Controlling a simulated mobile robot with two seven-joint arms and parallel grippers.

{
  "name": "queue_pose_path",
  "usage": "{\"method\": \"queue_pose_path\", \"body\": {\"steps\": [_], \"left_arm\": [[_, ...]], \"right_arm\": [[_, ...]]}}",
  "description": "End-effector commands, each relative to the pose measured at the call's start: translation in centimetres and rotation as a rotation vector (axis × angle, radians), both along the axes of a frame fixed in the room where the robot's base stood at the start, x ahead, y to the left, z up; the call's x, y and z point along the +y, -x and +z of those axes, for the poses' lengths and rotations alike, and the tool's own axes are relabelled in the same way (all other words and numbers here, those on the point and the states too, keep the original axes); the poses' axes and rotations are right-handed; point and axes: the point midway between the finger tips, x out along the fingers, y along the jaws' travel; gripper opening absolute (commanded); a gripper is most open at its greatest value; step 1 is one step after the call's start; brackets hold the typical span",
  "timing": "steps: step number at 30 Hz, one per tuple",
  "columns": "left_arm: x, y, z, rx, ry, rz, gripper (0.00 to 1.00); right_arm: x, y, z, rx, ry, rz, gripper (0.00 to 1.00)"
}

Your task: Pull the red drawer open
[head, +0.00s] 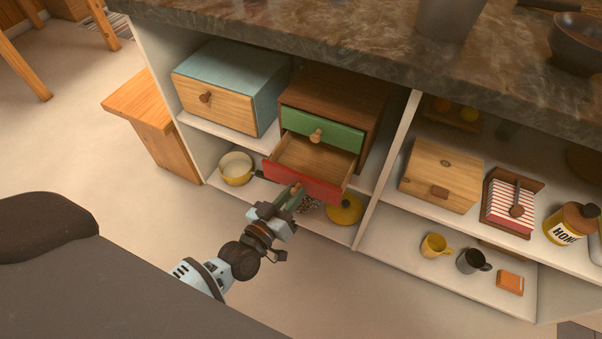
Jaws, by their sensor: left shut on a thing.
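The red drawer (303,184) is the lower drawer of a brown wooden cabinet (338,92) on the shelf under the counter. It stands well out of the cabinet, and its bare wooden inside shows empty. The green drawer (322,130) above it is closed, with a round wooden knob. My left gripper (291,196) is at the middle of the red front, shut on its pull, which my fingers mostly hide. My right gripper is not in view.
A blue box (235,80) with a wooden drawer front stands to the left. A yellow pot (237,169) and a yellow lid (344,209) sit on the lower shelf. An upright divider (388,165) is right of the cabinet.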

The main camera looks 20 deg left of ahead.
Motion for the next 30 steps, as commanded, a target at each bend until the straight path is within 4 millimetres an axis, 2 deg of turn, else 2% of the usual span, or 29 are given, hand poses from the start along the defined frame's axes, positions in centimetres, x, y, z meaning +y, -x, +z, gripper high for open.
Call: {"method": "queue_pose_path", "body": {"steps": [4,14,15,19,26,30], "left_arm": [[0.3,1.5,0.0,0.001,-0.003,0.002,0.0],[0.4,1.7,-0.1,0.002,-0.002,0.003,0.0],[0.4,1.7,-0.1,0.002,-0.002,0.003,0.25],[0.3,1.7,-0.1,0.002,-0.001,0.002,0.41],[0.2,1.7,0.0,0.001,0.0,0.001,0.41],[0.3,2.3,-0.1,0.002,0.0,0.0,0.41]], "right_arm": [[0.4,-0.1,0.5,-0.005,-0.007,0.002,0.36],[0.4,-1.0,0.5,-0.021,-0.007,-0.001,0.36],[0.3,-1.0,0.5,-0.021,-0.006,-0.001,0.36],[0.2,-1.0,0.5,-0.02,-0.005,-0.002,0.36],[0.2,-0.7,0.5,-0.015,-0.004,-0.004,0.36],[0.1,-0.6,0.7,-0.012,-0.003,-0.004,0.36]]}}
